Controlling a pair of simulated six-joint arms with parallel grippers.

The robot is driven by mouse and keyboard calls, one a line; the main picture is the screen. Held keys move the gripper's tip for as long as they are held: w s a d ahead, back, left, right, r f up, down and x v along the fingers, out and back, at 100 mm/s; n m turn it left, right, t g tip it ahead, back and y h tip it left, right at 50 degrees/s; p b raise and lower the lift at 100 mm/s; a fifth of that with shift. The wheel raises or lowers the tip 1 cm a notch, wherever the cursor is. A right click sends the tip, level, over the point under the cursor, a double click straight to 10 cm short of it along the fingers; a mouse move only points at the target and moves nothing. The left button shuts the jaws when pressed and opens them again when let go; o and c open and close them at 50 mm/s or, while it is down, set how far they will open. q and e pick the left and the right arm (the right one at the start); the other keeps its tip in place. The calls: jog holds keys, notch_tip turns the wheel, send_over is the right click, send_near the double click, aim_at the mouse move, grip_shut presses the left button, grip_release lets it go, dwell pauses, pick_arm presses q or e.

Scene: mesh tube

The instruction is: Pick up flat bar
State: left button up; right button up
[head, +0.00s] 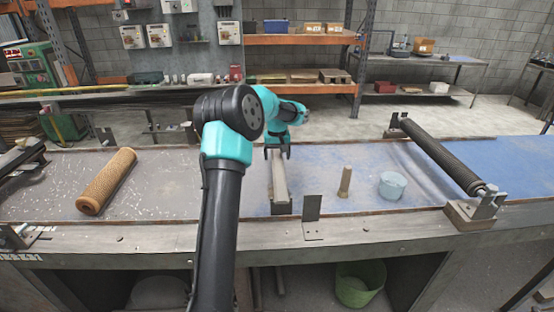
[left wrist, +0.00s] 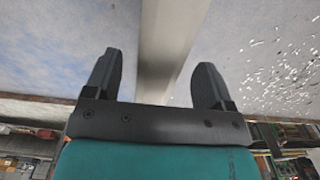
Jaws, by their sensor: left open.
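The flat bar (head: 280,182) is a long grey-beige strip lying on the workbench near its middle, pointing away from the front edge. My left gripper (head: 278,153) is at the bar's far end, with its fingers pointing down. In the left wrist view the fingers of my left gripper (left wrist: 158,62) are apart, and the bar (left wrist: 168,40) runs through the gap between them. There is visible space on both sides of the bar. I cannot tell how far the fingertips are above the bench. My right gripper is not in view.
A tan mesh tube (head: 106,181) lies on the bench at left. A metal plate (head: 312,208) stands upright near the bar's front end. A small tan cylinder (head: 345,181) and a pale blue tub (head: 392,185) stand to the right. A dark roller (head: 440,157) is mounted further right.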

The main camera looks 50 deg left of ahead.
pick_arm(q)
jog(key=shift+c, duration=0.4)
grip_shut()
dwell(0.6)
